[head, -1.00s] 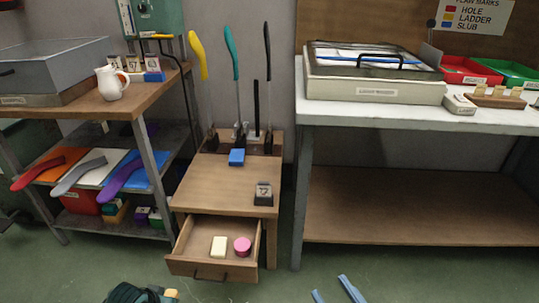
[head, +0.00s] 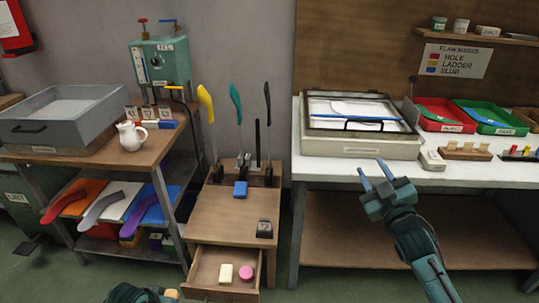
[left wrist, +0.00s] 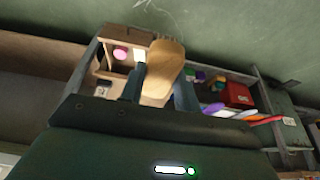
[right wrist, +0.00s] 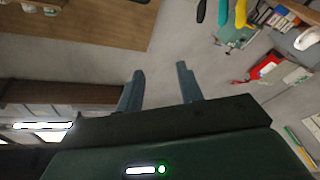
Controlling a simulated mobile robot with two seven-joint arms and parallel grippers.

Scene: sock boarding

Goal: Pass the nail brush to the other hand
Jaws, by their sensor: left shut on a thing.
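The nail brush (left wrist: 166,58) has a pale wooden body and shows in the left wrist view between the fingers of my left gripper (left wrist: 160,80), which is shut on it. In the head view only a small tan end of the brush (head: 171,293) shows at the bottom edge, beside my left gripper (head: 145,295). My right gripper (head: 376,173) is in front of the white table's edge, well apart from the brush. In the right wrist view its two fingers (right wrist: 160,76) stand apart with nothing between them.
A small wooden stand (head: 222,212) has its drawer (head: 205,270) open, with a cream block (head: 226,273) and a pink round thing (head: 246,273) inside. The white table (head: 335,170) is at right, a shelf unit (head: 95,160) at left.

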